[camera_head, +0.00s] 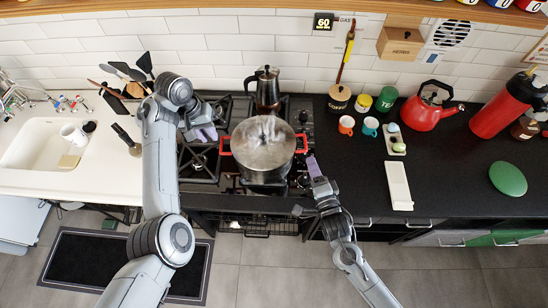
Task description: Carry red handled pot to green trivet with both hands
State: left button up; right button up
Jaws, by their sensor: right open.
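The green trivet (508,179) lies flat on the black counter at the far right. My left gripper (209,132) is just left of and behind the left handle, apart from it; its jaw state is unclear at this angle. My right gripper (313,165) is open, just in front of and right of the right handle, with nothing in it.
A moka pot (265,90) stands on the hob behind the pot. A white tray (398,185), small cups (370,126), a red kettle (427,106) and a red cylinder (499,106) stand on the right counter. Bare black counter lies between the white tray and the trivet.

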pick_arm(q)
jog(key=shift+w+d+r, duration=0.2)
jog(key=shift+d, duration=0.35)
pick_arm(e)
jog(key=shift+d, duration=0.2)
pick_arm(q)
jog(key=shift+f, duration=0.1)
pick_arm(e)
jog(key=shift+w, duration=0.1)
pick_arm(q)
notch_tip(320, 180, down, 10)
jog(key=d, duration=0.2)
jog(key=shift+f, duration=0.2)
pick_arm(e)
jog(key=w, duration=0.3)
jog(key=w+a, duration=0.1)
jog(key=w, duration=0.6)
jog(key=shift+w+a+f, duration=0.2)
jog(key=shift+a+f, duration=0.05)
jog(key=shift+a, duration=0.1)
pick_arm(q)
jog(key=shift+c, duration=0.4)
pick_arm(e)
jog(key=shift+c, duration=0.3)
